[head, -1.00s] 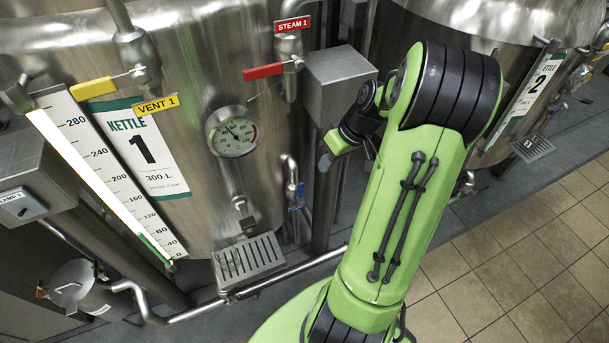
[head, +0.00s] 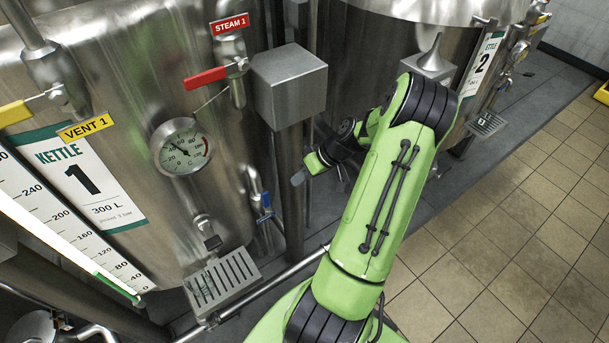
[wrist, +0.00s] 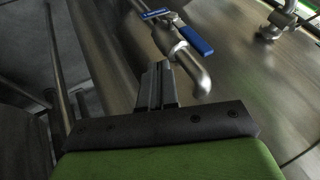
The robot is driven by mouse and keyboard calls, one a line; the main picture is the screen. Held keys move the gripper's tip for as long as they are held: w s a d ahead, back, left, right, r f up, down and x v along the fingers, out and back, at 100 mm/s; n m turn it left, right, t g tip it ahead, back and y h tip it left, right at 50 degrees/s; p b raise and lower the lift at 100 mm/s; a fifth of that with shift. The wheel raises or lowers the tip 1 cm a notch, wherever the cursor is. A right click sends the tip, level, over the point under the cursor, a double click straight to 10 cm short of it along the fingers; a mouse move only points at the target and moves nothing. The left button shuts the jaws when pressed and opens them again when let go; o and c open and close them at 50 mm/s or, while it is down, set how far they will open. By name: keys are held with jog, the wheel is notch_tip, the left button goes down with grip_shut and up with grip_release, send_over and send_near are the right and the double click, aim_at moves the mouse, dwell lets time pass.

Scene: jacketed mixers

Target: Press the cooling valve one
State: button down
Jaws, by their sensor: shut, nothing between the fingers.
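The cooling valve on kettle 1 is a small steel pipe valve with a blue lever (head: 265,201), low at the kettle's right side in the head view. In the wrist view its blue lever (wrist: 196,40) and the bent steel spout below it lie just beyond my fingers. My gripper (head: 298,179) is to the right of the valve in the head view, with a gap in the picture. In the wrist view my gripper (wrist: 156,72) is shut and empty, its fingertips beside the spout in the picture. I cannot tell whether they touch it.
Kettle 1 (head: 130,60) carries a dial gauge (head: 182,146), a red steam lever (head: 205,78) and a yellow vent lever (head: 14,113). A grey box on a post (head: 287,85) stands right of the valve. A slotted drain tray (head: 222,279) lies below.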

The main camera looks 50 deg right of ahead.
aim_at(267, 204)
jog(key=w+a+f+b, duration=0.1)
jog(key=w+a+f, duration=0.2)
jog(key=a, duration=0.2)
jog(key=shift+a+f, duration=0.15)
jog(key=shift+f, duration=0.05)
jog(key=shift+w+b, duration=0.1)
jog(key=shift+b, duration=0.2)
